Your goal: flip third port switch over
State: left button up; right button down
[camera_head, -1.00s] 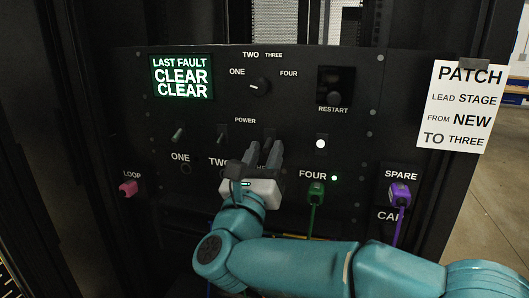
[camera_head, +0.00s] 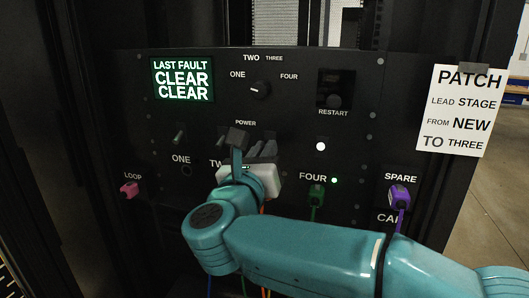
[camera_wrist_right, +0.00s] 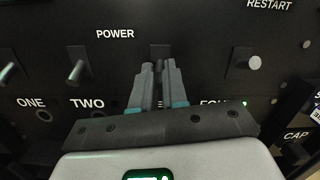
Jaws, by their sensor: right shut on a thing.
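The black panel (camera_head: 130,110) has a row of power toggle switches. Switch one (camera_head: 178,137) and switch two (camera_head: 221,134) have dark levers, and switch four (camera_head: 321,145) shows a white tip. The third port switch (camera_wrist_right: 160,66) is mostly hidden between my fingertips in the right wrist view. My right gripper (camera_head: 253,140) is at the panel between switches two and four, its fingers nearly together and shut on the third switch. It also shows in the right wrist view (camera_wrist_right: 159,72). My gripper covers the THREE label. My left gripper is not in view.
A green plug (camera_head: 317,195) sits in port four beside a green light. A purple plug (camera_head: 399,196) is at SPARE and a pink plug (camera_head: 129,189) at LOOP. A rotary knob (camera_head: 260,90) and the lit fault display (camera_head: 182,80) are above. A paper note (camera_head: 459,110) hangs at right.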

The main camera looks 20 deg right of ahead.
notch_tip(320, 180, up, 3)
jog(key=g+y+p, duration=0.1)
jog(key=g+p, duration=0.1)
jog(key=p, duration=0.2)
jog(key=g+y+p, duration=0.2)
jog(key=p, duration=0.3)
jog(key=shift+w+d+f+g, duration=0.1)
jog(key=shift+f+g, duration=0.05)
jog(key=shift+g, duration=0.25)
jog(key=shift+f+g+y+p, duration=0.1)
jog(key=shift+g+y+p, duration=0.3)
jog(key=shift+p, duration=0.5)
jog(key=c, duration=1.1)
grip_release()
jog(key=shift+f, duration=0.1)
jog(key=shift+c, duration=0.2)
jog(key=v, duration=1.6)
